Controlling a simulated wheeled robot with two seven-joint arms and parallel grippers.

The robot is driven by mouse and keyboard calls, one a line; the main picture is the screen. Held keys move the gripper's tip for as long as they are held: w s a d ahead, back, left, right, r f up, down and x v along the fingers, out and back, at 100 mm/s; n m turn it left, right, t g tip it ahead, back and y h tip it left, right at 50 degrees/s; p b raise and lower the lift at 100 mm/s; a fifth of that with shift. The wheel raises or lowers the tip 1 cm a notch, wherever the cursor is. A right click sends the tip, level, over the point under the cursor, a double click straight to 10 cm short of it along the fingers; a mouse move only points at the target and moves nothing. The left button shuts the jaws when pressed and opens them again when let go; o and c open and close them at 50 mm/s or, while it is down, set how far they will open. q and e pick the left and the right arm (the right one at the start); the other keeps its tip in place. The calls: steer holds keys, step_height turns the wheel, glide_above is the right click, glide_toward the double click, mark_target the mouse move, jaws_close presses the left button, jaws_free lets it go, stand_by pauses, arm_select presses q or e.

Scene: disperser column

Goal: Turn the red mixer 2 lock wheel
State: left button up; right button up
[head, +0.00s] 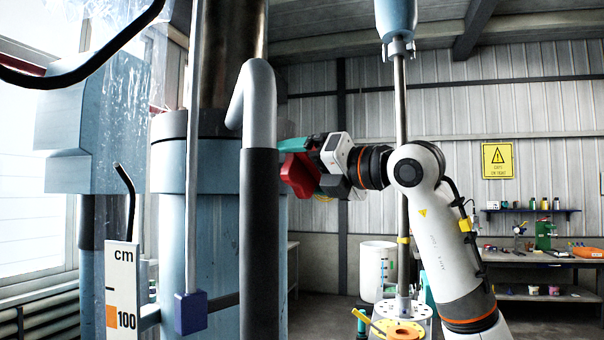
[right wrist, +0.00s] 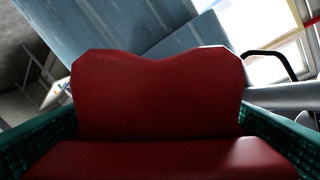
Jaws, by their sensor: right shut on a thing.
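The red lock wheel (head: 298,172) shows in the head view at the right side of the blue column, partly hidden by my right gripper. My right gripper (head: 308,160), with green fingers, is shut on it. In the right wrist view the red wheel (right wrist: 158,105) fills the middle, with a green finger (right wrist: 45,142) on each side of it. The wheel's full outline and its mounting are hidden. My left gripper is in neither view.
The blue column (head: 215,255) with a grey bent pipe (head: 260,120) stands just left of my gripper. A vertical steel shaft (head: 401,150) stands behind my right arm. A white container (head: 377,268) and a workbench (head: 530,256) are farther back at right.

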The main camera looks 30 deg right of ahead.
steer(key=shift+r+m+b, duration=0.2)
steer(key=shift+m+b, duration=0.2)
steer(key=shift+m, duration=1.9)
steer(key=o, duration=0.7)
steer(key=shift+d, duration=0.1)
steer(key=shift+s+d+f, duration=0.1)
